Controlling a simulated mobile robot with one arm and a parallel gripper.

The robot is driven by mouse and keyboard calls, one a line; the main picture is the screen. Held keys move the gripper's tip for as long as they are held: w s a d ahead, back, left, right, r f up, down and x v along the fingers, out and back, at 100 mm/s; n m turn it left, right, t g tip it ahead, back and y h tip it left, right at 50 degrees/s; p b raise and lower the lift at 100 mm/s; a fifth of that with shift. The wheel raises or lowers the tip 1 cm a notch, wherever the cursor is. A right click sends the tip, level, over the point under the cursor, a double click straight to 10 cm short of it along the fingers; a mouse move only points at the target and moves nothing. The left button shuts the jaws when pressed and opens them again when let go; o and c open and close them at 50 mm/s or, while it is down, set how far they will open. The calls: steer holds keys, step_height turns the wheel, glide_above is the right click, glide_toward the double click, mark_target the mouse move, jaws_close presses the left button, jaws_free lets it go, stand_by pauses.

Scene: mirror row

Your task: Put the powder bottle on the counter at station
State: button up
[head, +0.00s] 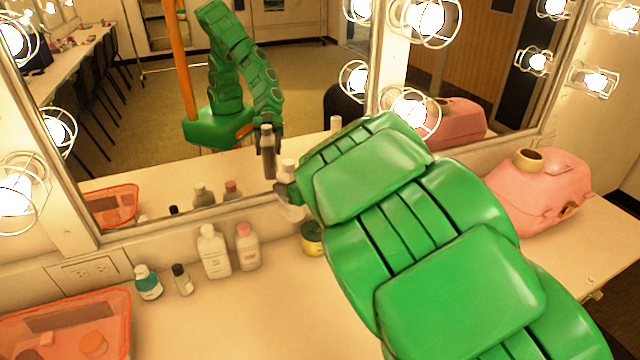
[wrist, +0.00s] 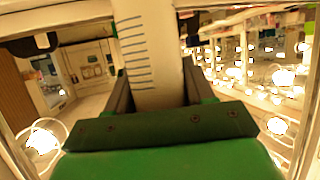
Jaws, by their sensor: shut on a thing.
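The powder bottle shows in the wrist view as a pale cylinder with dark marking lines (wrist: 150,50), between the two dark fingers of my gripper (wrist: 155,88). In the head view, a white bottle (head: 291,208) shows beside my gripper (head: 287,190), partly hidden by my green arm. My gripper is shut on it and holds it near the mirror, above the back of the counter (head: 215,315). The mirror (head: 300,90) shows a reflection of my arm with a bottle, which looks upright. I cannot tell the gap between bottle and counter.
A teal-labelled bottle (head: 147,283), a small dark-capped bottle (head: 181,280), a white bottle (head: 213,252), a pink-capped bottle (head: 247,247) and a yellow jar (head: 312,240) stand along the counter. A red basket (head: 65,325) is left, a pink case (head: 540,195) right. The front middle is clear.

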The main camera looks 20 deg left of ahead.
steer(key=s+a+n+g, duration=0.1)
steer(key=s+a, duration=0.2)
steer(key=a, duration=0.1)
step_height(320, 180, down, 15)
steer(key=shift+w+d+y, duration=0.2)
steer(key=shift+y, duration=0.2)
stand_by(0.6)
steer(key=shift+f, duration=0.45)
stand_by(0.8)
steer(key=o, duration=1.5)
